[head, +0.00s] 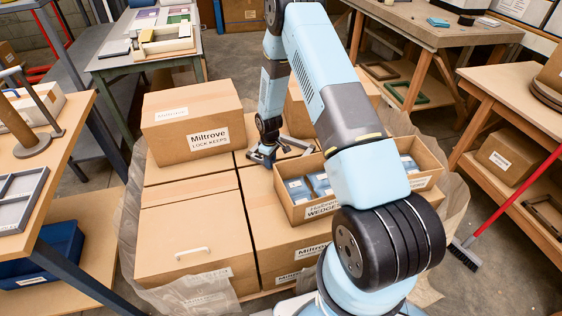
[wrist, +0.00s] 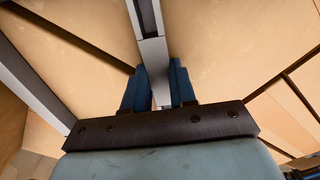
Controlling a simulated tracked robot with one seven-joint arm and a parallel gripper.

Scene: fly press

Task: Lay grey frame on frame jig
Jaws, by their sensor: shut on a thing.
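My gripper (head: 263,156) is low over the stacked cartons, behind the open wedge box. In the wrist view its two blue fingers (wrist: 161,88) are shut on one bar of the grey frame (wrist: 150,30). Another grey bar runs down the left of that view. In the head view a small part of the grey frame (head: 295,144) shows beside the gripper, just above or on the cartons; I cannot tell which. A pale fixture with a yellow block (head: 163,40) on the back-left table may be the frame jig; I cannot tell for sure.
A tall Miltrove carton (head: 192,118) stands left of my gripper. The open box (head: 350,190) with blue packs is to its right. A grey divided tray (head: 18,200) lies on the left bench. Brown and green frames (head: 408,92) sit under the right-hand bench.

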